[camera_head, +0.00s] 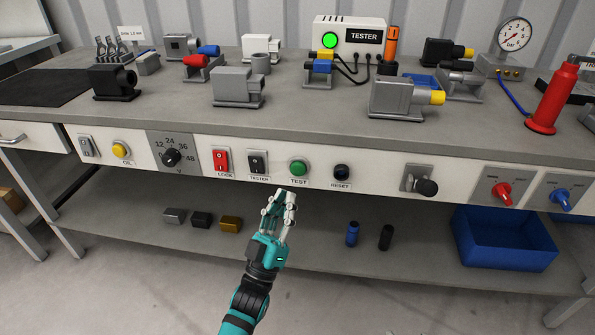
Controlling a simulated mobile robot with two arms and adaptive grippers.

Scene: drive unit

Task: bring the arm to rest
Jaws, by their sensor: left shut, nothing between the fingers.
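My left gripper (280,209) is in the lower middle of the head view, in front of the bench. It is shut and empty, with its fingertips pointing up just below the green TEST button (299,168). I cannot tell whether a fingertip touches the panel. My left forearm comes up from the bottom edge of the view. My right gripper is not in view.
The bench panel holds a red LOCK switch (221,161), a TESTER switch (258,163), a black RESET button (341,171) and a lever (424,186). The tester (349,38) shows a green light. A blue bin (505,262) stands on the lower shelf. Floor space lies in front.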

